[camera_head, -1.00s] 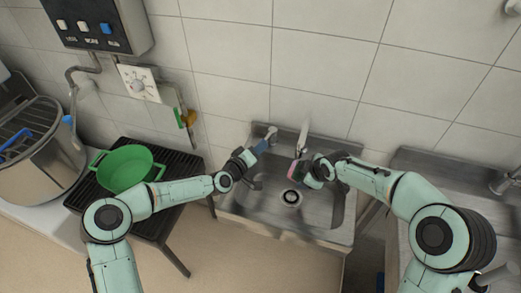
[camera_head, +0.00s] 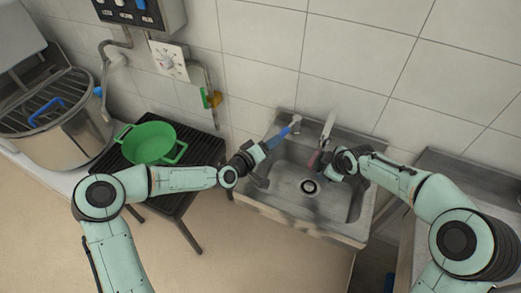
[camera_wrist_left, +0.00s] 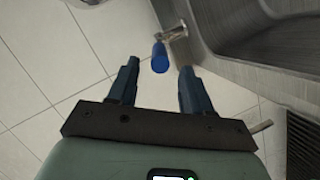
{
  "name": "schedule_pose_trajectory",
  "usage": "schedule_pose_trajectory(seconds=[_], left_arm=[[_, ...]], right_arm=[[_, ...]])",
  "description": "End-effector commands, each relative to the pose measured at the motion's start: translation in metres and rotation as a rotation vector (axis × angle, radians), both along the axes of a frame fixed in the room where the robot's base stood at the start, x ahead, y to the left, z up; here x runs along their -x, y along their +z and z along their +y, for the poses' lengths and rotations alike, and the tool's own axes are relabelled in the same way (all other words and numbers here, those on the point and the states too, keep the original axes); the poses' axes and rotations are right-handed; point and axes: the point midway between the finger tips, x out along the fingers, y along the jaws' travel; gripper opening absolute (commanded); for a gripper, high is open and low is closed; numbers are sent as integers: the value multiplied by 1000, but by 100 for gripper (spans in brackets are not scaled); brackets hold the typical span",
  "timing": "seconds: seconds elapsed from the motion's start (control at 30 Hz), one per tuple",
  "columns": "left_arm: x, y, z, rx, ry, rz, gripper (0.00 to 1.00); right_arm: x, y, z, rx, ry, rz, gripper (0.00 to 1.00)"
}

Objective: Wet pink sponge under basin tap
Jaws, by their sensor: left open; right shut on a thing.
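The metal basin (camera_head: 262,199) has a drain at its bottom and a tall metal tap spout (camera_head: 328,125) at its back. A blue tap handle (camera_head: 285,133) stands at the basin's back left and also shows in the left wrist view (camera_wrist_left: 160,57). My left gripper (camera_head: 272,142) is open and close to this handle, which appears ahead of the gap between its fingers (camera_wrist_left: 160,80). My right gripper (camera_head: 325,164) is shut on the pink sponge (camera_head: 314,158), above the basin near the spout. The sponge is mostly hidden and looks dark. No water stream is visible.
A green pot (camera_head: 150,143) stands on a black grate (camera_head: 200,142) left of the basin. A large metal pot (camera_head: 65,120) is further left. A metal counter (camera_head: 440,165) is at the right. The tiled wall rises directly behind the basin.

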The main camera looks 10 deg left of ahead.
Motion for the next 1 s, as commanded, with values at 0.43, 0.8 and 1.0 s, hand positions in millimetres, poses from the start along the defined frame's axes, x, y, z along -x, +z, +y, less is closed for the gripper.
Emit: schedule_pose_trajectory(seconds=[0.43, 0.8, 1.0], left_arm=[[47, 13, 29, 0, -1, -1, 49], [47, 13, 30, 0, -1, -1, 49], [47, 13, 30, 1, -1, -1, 49]], right_arm=[[0, 0, 0, 0, 0, 0, 43], [0, 0, 0, 0, 0, 0, 43], [0, 0, 0, 0, 0, 0, 43]])
